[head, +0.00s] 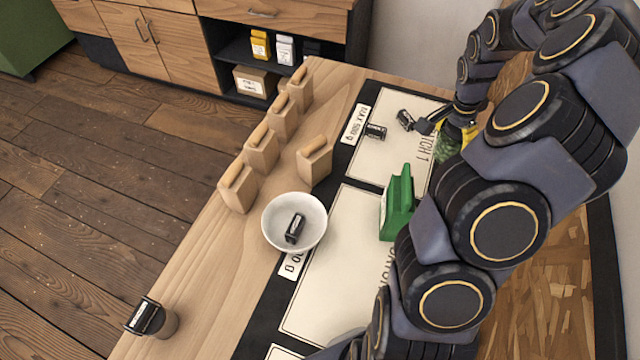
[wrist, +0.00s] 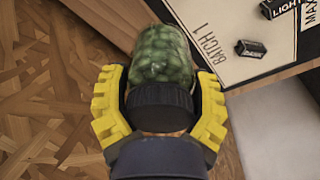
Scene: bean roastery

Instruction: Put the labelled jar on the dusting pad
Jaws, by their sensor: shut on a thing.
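A clear jar of green beans (wrist: 163,58) with a black lid (wrist: 160,108) is in my gripper (wrist: 160,112). The yellow fingers are shut around it at the lid end, one on each side. No label shows on its visible side. In the head view the green jar (head: 448,143) is partly hidden by my gripper (head: 455,132), by the right edge of the pale mat marked BATCH 1 (head: 395,165). In the wrist view the jar overlaps the table edge; its height above is unclear. I cannot tell which surface is the dusting pad.
Two small black blocks (head: 375,131) lie on the BATCH 1 mat. A white bowl (head: 275,238) holds a black item. The second mat is largely clear.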

